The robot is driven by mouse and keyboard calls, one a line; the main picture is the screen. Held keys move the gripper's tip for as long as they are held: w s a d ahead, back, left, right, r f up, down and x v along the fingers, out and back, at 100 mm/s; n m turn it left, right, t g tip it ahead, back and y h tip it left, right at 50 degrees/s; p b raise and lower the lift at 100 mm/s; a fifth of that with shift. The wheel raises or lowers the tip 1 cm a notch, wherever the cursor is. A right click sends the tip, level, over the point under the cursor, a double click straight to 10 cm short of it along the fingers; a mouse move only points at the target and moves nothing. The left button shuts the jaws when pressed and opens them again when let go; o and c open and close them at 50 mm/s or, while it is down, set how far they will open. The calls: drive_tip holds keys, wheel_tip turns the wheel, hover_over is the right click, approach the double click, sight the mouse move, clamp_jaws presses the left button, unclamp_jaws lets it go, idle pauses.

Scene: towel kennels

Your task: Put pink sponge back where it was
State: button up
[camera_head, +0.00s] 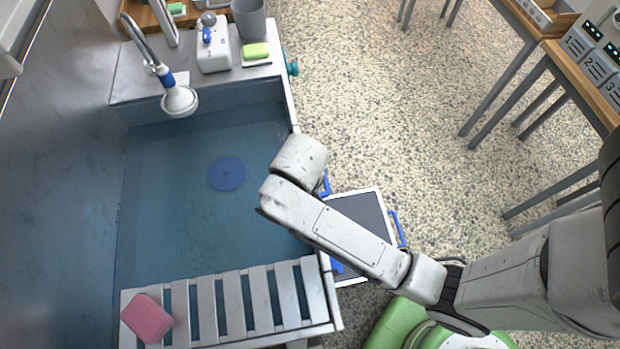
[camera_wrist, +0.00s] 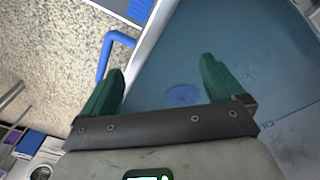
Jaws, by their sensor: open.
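The pink sponge (camera_head: 147,318) lies tilted on the left end of the slatted rack (camera_head: 207,308) at the near end of the basin, in the head view. It does not show in the wrist view. My gripper (camera_wrist: 160,85) is open in the wrist view, with two green fingers and nothing between them. It is above the right rim of the basin, well away from the sponge. In the head view my arm reaches over that rim and the fingers are hidden behind the wrist.
The blue basin (camera_head: 160,210) is empty apart from a round blue disc (camera_head: 227,174). A shower head (camera_head: 180,100) hangs over its far end. A yellow-green sponge (camera_head: 255,51), a white dispenser (camera_head: 213,50) and a grey cup (camera_head: 249,20) stand on the far ledge. A step with blue handles (camera_head: 362,212) is beside the basin.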

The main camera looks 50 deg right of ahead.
drive_tip(key=s+d, duration=0.4)
drive_tip(key=s, duration=0.7)
drive_tip(key=shift+s+r+y, duration=0.15)
drive_tip(key=shift+r+y, duration=0.1)
drive_tip(key=shift+y, duration=0.05)
drive_tip(key=shift+d+f, duration=0.1)
